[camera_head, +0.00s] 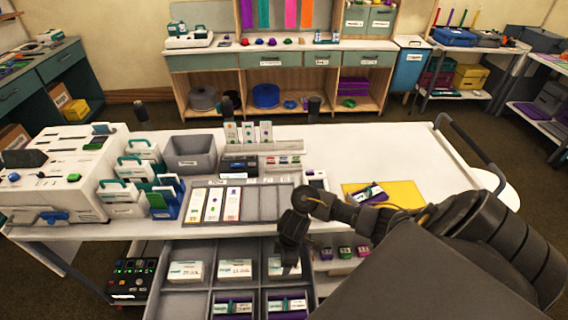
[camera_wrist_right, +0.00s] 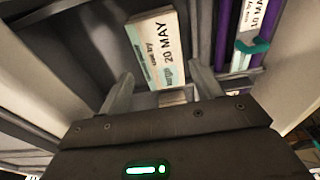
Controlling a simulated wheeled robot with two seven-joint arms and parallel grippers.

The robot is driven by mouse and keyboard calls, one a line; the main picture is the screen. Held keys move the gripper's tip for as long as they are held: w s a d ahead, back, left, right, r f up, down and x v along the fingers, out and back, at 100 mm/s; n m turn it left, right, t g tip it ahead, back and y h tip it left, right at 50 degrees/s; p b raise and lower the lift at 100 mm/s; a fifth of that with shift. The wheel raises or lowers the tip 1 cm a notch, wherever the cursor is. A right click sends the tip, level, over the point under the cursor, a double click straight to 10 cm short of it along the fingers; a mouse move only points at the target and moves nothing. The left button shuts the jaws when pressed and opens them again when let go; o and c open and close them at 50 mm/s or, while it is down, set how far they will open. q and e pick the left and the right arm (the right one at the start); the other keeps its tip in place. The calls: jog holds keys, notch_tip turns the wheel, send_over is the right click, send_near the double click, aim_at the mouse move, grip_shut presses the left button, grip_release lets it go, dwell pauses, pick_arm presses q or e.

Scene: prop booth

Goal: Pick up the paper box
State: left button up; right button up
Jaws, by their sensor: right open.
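A white paper box (camera_wrist_right: 160,45) with a teal end and a "20 MAY" label lies in a drawer compartment. In the right wrist view it is just beyond my right gripper (camera_wrist_right: 163,92), whose two fingers stand apart with nothing held between them. In the head view the right gripper (camera_head: 291,262) points down over the right compartment of the drawer's upper row. It partly hides the paper box (camera_head: 276,268) there. Whether the fingertips touch the box cannot be told. My left gripper does not show.
The open grey drawer (camera_head: 210,290) has dividers and holds similar white boxes (camera_head: 235,268) and purple-and-white packs (camera_head: 233,307). Above it, the white table (camera_head: 400,150) carries a card tray (camera_head: 268,203), a grey bin (camera_head: 190,155) and a yellow mat (camera_head: 405,192). The table's right side is mostly clear.

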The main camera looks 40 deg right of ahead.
jog(key=shift+s+f, duration=0.15)
jog(key=shift+f, duration=0.35)
notch_tip(320, 180, down, 4)
jog(key=shift+a+f+b, duration=0.1)
jog(key=shift+f+b, duration=0.15)
jog(key=shift+b, duration=0.5)
jog(key=c, duration=0.4)
